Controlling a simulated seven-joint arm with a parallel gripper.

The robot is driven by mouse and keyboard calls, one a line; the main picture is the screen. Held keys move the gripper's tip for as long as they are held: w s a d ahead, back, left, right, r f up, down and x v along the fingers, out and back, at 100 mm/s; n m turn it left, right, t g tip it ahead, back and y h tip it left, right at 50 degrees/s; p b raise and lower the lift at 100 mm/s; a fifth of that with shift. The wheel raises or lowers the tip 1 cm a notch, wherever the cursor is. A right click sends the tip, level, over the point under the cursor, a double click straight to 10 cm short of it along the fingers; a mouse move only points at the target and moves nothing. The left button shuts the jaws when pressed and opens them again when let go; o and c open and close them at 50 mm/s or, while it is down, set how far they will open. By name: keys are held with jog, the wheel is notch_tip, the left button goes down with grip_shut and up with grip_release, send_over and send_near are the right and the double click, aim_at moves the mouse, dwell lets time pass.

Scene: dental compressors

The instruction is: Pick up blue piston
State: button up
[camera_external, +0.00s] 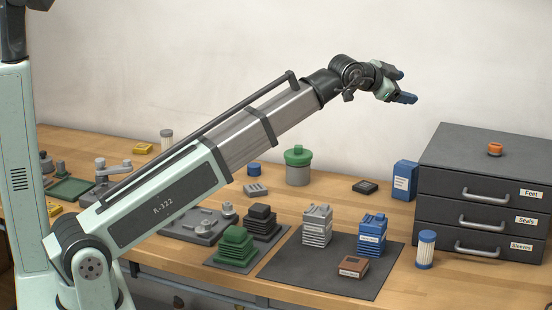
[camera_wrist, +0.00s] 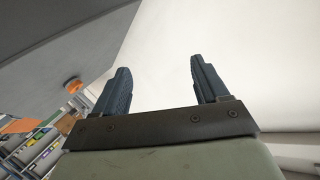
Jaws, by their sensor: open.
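My gripper (camera_external: 404,86) is open and empty, raised high above the bench in front of the white wall. In the wrist view its two dark fingers (camera_wrist: 160,72) stand wide apart with only pale wall between them. A small plain blue cylinder (camera_external: 254,169) stands on the bench behind my arm and may be the blue piston. Other blue things are a blue finned block (camera_external: 371,237) on the dark mat and a white cylinder with blue ends (camera_external: 426,249) right of it. I cannot tell for certain which is the piston. My gripper is far from all of them.
A grey finned block (camera_external: 317,226) and a brown box (camera_external: 352,267) share the dark mat (camera_external: 295,269). A blue labelled box (camera_external: 404,181) stands beside the dark drawer cabinet (camera_external: 470,150). A green-lidded canister (camera_external: 298,167) stands right of the small blue cylinder.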

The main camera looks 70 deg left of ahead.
jog(key=s+a+f+n+g+y, duration=0.1)
jog(key=s+a+f+n+g, duration=0.1)
jog(key=a, duration=0.5)
jog(key=s+a+f+n+g+y, duration=0.1)
jog(key=s+a+f+n, duration=0.15)
jog(key=a, duration=0.35)
jog(key=n+g+h, duration=0.2)
jog(key=n+g, duration=0.6)
jog(key=n, duration=0.3)
send_near(254, 165)
jog(key=shift+m, duration=0.25)
jog(key=shift+x, duration=4.4)
jog(key=shift+c, duration=0.5)
jog(key=c, duration=1.1)
